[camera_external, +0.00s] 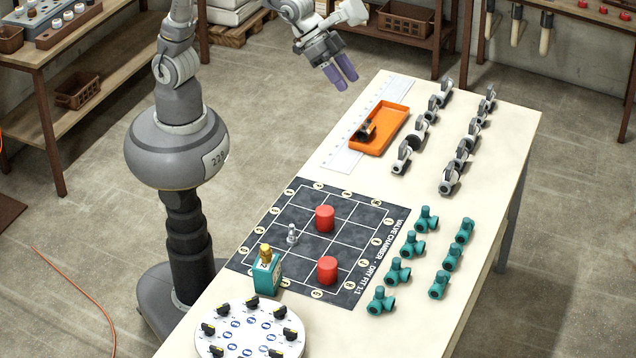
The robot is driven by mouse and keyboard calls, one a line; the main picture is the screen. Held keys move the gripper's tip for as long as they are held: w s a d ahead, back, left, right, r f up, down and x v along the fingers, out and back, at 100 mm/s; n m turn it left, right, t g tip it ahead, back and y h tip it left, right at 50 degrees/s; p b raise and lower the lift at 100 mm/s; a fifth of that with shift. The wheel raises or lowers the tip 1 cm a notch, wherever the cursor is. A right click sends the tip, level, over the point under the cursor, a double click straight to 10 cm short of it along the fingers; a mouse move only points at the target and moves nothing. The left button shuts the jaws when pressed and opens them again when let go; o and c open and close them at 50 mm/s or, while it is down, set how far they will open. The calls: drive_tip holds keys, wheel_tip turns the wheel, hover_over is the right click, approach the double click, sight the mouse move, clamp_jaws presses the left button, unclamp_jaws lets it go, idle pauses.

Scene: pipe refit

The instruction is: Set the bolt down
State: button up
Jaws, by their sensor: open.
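A small silver bolt-like piece (292,234) stands upright on the dark gridded mat (262,226), left of the red cylinders. It is too small to make out in detail. My gripper (342,77) hangs in the air near the far left edge of the table, with its purple fingers pointing down. It is open with nothing visible between the fingers, well apart from the silver piece. An orange tray (393,133) with a dark part (366,131) at its left side lies on the table below and right of my gripper.
Two red cylinders (327,270) and a teal block with a brass top (267,272) stand on or beside the mat. A white round dial plate (223,325) lies in front. Several teal fittings (398,271) and grey valves (449,181) fill the right side.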

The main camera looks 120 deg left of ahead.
drive_tip(key=s+a+r+t, duration=0.2)
drive_tip(key=s+r, duration=0.2)
drive_tip(key=r, duration=0.7)
drive_tip(key=s+a+r+n+t, duration=0.1)
drive_tip(key=s+r, duration=0.4)
drive_tip(key=r, duration=0.6)
drive_tip(key=s+a+r+t+y, duration=0.1)
drive_tip(key=s+a+r+t, duration=0.2)
drive_tip(key=r, duration=0.8)
drive_tip(key=shift+s+a+r+t, duration=0.35)
drive_tip(key=shift+s+t, duration=0.25)
drive_tip(key=shift+s, duration=0.55)
drive_tip(key=shift+f, duration=0.1)
wheel_tip(320, 180, down, 12)
drive_tip(key=b, duration=1.1)
drive_tip(key=shift+b, duration=0.35)
